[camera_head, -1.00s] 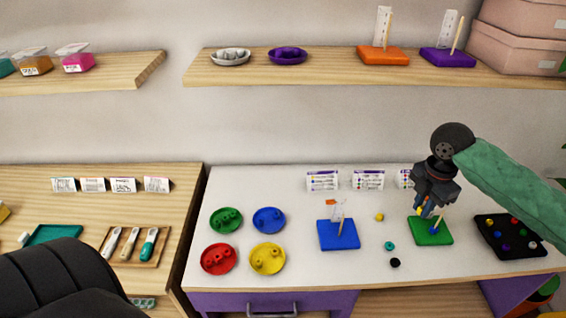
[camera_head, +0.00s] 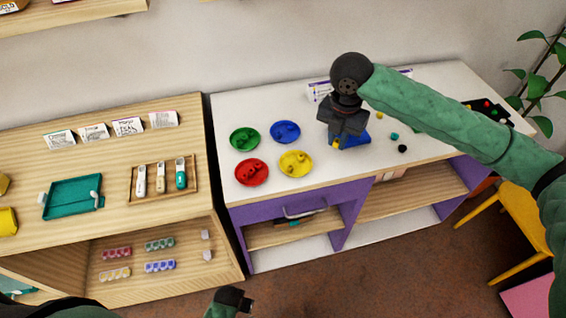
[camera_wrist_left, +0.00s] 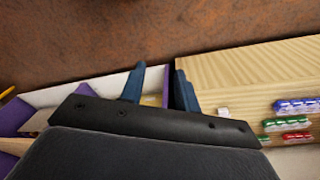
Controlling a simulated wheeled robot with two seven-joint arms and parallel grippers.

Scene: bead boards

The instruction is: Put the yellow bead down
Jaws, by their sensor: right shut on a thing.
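My right gripper (camera_head: 337,140) is shut on a yellow bead (camera_head: 335,144), just in front of the blue board (camera_head: 357,138). The gripper hides part of that board and its peg, and I cannot tell how high the bead is above the table. Another yellow bead (camera_head: 379,115) lies on the white table behind. The yellow dish (camera_head: 296,164) is to the left of the gripper, with yellow beads in it. My left gripper (camera_head: 243,302) is low in front of the furniture; in the left wrist view its fingers (camera_wrist_left: 158,76) are apart and empty.
Green (camera_head: 245,139), blue (camera_head: 286,132) and red (camera_head: 252,172) dishes stand left on the table. A teal bead (camera_head: 395,136) and a black bead (camera_head: 403,149) lie right of the blue board. A wooden counter with a teal tray (camera_head: 72,197) stands left. A yellow chair (camera_head: 505,245) stands right.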

